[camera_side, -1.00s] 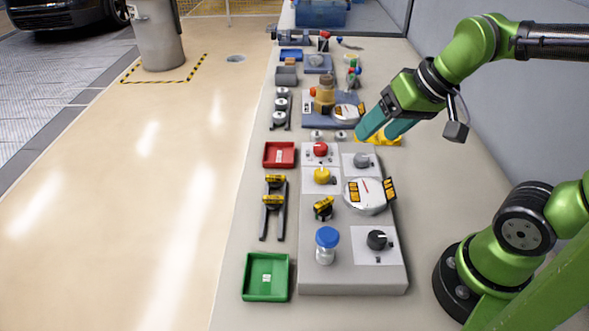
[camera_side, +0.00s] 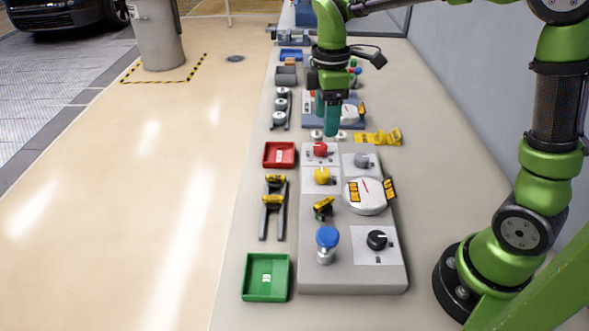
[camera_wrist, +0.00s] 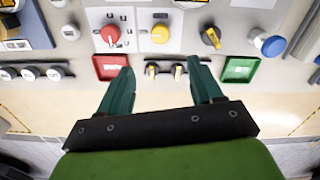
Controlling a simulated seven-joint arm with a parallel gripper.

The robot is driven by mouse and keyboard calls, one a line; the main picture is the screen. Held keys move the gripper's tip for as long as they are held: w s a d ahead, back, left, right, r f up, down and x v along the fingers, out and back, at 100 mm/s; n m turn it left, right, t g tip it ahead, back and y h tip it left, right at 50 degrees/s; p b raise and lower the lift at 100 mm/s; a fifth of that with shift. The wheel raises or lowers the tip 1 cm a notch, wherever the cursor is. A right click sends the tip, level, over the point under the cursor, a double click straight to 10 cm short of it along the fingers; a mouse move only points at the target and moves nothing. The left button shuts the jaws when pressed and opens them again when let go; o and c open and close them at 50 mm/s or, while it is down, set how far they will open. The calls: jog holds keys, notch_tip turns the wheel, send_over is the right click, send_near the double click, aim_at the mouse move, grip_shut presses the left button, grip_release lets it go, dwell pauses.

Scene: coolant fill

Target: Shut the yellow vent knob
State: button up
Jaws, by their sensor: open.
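The yellow knob (camera_side: 322,175) sits on a white plate on the grey panel in the side view, just in front of the red knob (camera_side: 320,150). In the wrist view the yellow knob (camera_wrist: 160,34) shows above the gap between my fingers, with a pale pointer line on it. My gripper (camera_side: 331,128) has teal fingers pointing down, over the panel's far end near the red knob. In the wrist view its fingers (camera_wrist: 161,75) are apart with nothing between them. The gripper is clear of the yellow knob.
A red tray (camera_side: 267,155) and green tray (camera_side: 246,278) lie left. Yellow tags (camera_side: 378,138) lie behind right.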

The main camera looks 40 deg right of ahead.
aim_at(322, 172)
notch_tip(322, 172, down, 14)
jog(key=shift+f, duration=0.1)
dwell(0.4)
jog(key=c, duration=1.1)
jog(key=shift+o, duration=0.2)
